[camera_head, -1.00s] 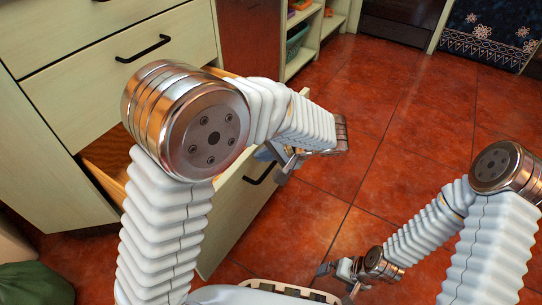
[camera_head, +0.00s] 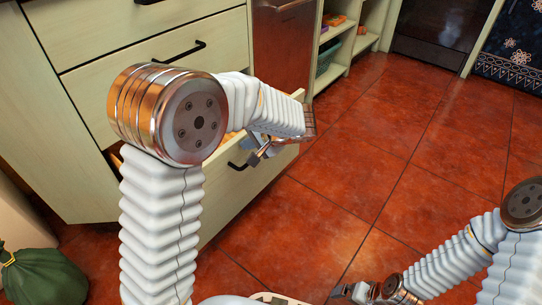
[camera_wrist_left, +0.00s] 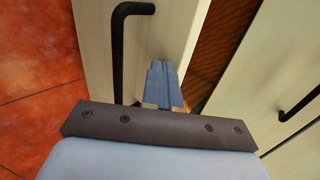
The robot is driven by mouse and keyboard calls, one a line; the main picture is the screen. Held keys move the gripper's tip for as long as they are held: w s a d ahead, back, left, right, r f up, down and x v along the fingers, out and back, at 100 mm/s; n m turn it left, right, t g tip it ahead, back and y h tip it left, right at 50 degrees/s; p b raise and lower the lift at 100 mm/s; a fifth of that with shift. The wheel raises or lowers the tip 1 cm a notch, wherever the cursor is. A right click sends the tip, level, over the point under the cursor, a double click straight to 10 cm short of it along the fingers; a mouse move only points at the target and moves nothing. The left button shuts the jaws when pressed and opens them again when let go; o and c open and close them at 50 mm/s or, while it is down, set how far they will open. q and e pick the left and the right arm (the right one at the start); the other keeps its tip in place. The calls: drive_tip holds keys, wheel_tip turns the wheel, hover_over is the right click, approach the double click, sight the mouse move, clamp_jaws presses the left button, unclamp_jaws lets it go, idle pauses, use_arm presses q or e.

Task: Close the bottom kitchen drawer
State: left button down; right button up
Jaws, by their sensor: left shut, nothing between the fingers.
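The bottom drawer (camera_head: 226,195) is partly open, standing out from the pale cabinet, with its black handle (camera_head: 238,165) on the front. In the left wrist view, the drawer's pale front (camera_wrist_left: 156,38), its black handle (camera_wrist_left: 118,55) and a strip of brown interior (camera_wrist_left: 217,35) show. My left gripper (camera_head: 262,154) is at the drawer front, close to the handle. Its fingers (camera_wrist_left: 163,84) are shut and empty, over the front between handle and inner edge; contact is unclear. My left arm hides part of the drawer. My right gripper (camera_head: 343,291) is low over the floor, its jaws unclear.
A closed drawer with a black handle (camera_head: 187,49) is above. Open shelves (camera_head: 338,45) and a dark appliance (camera_head: 437,30) stand behind. A green sack (camera_head: 43,277) lies at lower left. The red tiled floor (camera_head: 330,195) right of the drawer is clear.

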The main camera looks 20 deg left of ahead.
use_arm(q)
drive_tip(key=w+a, duration=0.4)
drive_tip(key=a, duration=0.8)
drive_tip(key=w+a+p, duration=0.1)
drive_tip(key=w+a, duration=0.3)
drive_tip(key=a, duration=0.8)
drive_tip(key=shift+w+a+r, duration=0.15)
drive_tip(key=shift+w+a, duration=0.1)
drive_tip(key=shift+w, duration=0.15)
